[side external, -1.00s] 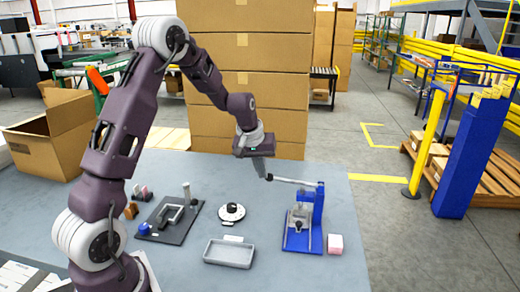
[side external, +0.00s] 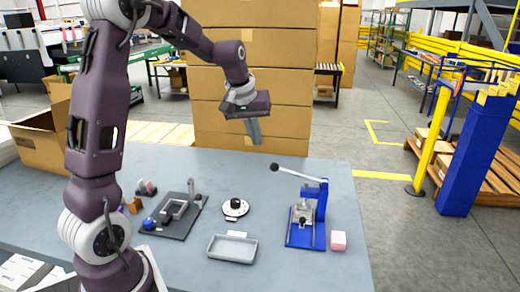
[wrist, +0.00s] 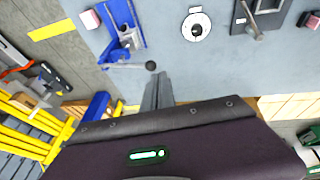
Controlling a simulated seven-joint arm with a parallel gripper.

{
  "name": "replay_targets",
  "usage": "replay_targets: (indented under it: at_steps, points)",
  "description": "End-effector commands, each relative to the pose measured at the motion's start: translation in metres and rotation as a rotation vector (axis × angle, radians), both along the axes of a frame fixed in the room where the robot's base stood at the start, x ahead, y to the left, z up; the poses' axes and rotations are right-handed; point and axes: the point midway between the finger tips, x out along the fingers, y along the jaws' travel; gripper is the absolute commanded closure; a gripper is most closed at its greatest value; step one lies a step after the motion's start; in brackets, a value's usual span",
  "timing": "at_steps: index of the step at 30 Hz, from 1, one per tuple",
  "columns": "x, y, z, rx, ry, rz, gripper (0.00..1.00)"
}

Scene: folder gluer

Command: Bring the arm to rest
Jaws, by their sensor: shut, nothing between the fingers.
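My gripper (side external: 255,131) is raised above the back of the table, in front of the stacked cardboard boxes, with its fingers pointing down. It is shut and empty. In the wrist view the closed fingers (wrist: 158,88) show near the middle, over the table edge. The blue lever press (side external: 306,214) stands on the table to the right, with its black-knobbed lever (side external: 292,172) sticking up to the left. My gripper is apart from the lever. The press also shows in the wrist view (wrist: 123,22).
On the grey table (side external: 270,271) are a grey tray (side external: 232,248), a round white dial (side external: 235,208), a dark fixture plate (side external: 172,216) and a pink block (side external: 338,240). Stacked boxes (side external: 285,87) stand behind the table. An open carton (side external: 40,140) is at the left.

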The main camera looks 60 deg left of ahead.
Motion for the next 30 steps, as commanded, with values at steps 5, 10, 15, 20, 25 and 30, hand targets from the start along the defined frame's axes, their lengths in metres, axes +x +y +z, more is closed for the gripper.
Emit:
replay_targets:
  at_steps: [5,10,15,20,25,30]
  points:
    - [-0.011,-0.023,0.016,0.009,-0.012,-0.054,1.00]
    - [-0.100,-0.126,0.064,0.072,-0.051,-0.348,1.00]
    - [-0.206,-0.188,0.062,0.158,-0.083,-0.630,1.00]
    - [-0.253,-0.201,0.045,0.208,-0.095,-0.754,1.00]
    - [-0.260,-0.202,0.042,0.216,-0.094,-0.772,1.00]
    - [-0.259,-0.202,0.042,0.215,-0.095,-0.769,1.00]
